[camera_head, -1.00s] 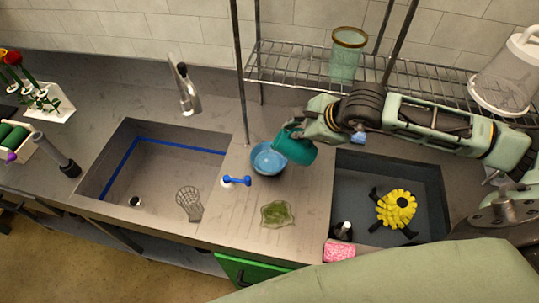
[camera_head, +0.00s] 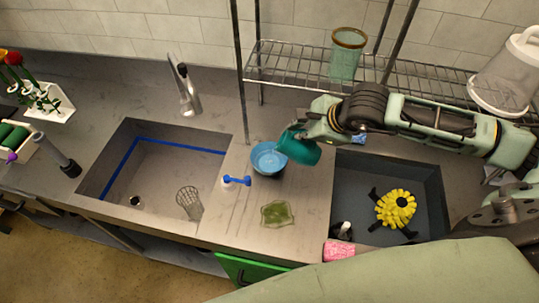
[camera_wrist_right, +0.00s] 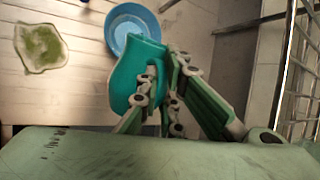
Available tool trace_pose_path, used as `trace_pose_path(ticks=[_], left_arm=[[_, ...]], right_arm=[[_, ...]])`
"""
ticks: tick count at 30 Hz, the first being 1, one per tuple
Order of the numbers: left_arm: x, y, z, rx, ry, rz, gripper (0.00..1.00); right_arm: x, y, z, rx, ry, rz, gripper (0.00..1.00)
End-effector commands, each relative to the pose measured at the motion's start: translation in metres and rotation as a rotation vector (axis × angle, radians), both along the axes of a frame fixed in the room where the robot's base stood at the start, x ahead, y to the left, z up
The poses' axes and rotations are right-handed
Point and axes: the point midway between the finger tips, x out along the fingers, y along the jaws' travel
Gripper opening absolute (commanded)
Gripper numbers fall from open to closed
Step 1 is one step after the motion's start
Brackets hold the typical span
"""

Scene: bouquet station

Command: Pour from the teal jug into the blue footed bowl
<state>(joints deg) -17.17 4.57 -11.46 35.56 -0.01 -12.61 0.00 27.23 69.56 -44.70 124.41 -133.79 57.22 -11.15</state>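The teal jug (camera_head: 303,151) is tilted to the left, its mouth over the right side of the blue footed bowl (camera_head: 265,160). The bowl stands on the counter between the two sinks. My right gripper (camera_head: 303,131) is shut on the jug, with fingers against its side in the right wrist view (camera_wrist_right: 163,85). The wrist view also shows the jug (camera_wrist_right: 130,75) overlapping the near edge of the bowl (camera_wrist_right: 125,22). A pale patch shows inside the bowl; I cannot tell clearly whether it is liquid. My left gripper is not in view.
A blue dumbbell-shaped item (camera_head: 237,181) lies left of the bowl, and a green dish (camera_head: 277,213) lies in front. A wire shelf (camera_head: 290,62) carrying a glass vase (camera_head: 346,55) stands behind. The right sink (camera_head: 360,185) holds a yellow flower-like item (camera_head: 395,208).

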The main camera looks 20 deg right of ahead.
Motion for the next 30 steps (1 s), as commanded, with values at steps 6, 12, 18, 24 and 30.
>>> trace_pose_path(ticks=[6,12,18,24,30], left_arm=[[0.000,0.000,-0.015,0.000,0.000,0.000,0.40],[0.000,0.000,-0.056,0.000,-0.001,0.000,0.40],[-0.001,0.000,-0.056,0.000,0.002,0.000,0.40],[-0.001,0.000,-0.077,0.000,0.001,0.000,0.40],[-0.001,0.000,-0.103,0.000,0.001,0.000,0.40]], right_arm=[[-0.010,-0.001,-0.004,0.033,-0.016,0.025,0.00],[-0.028,0.009,-0.018,0.145,-0.060,0.101,0.00],[-0.028,0.011,-0.009,0.179,-0.066,0.106,0.00],[-0.032,0.012,-0.015,0.246,-0.065,0.116,0.00],[-0.032,0.013,-0.022,0.296,-0.067,0.117,0.00]])
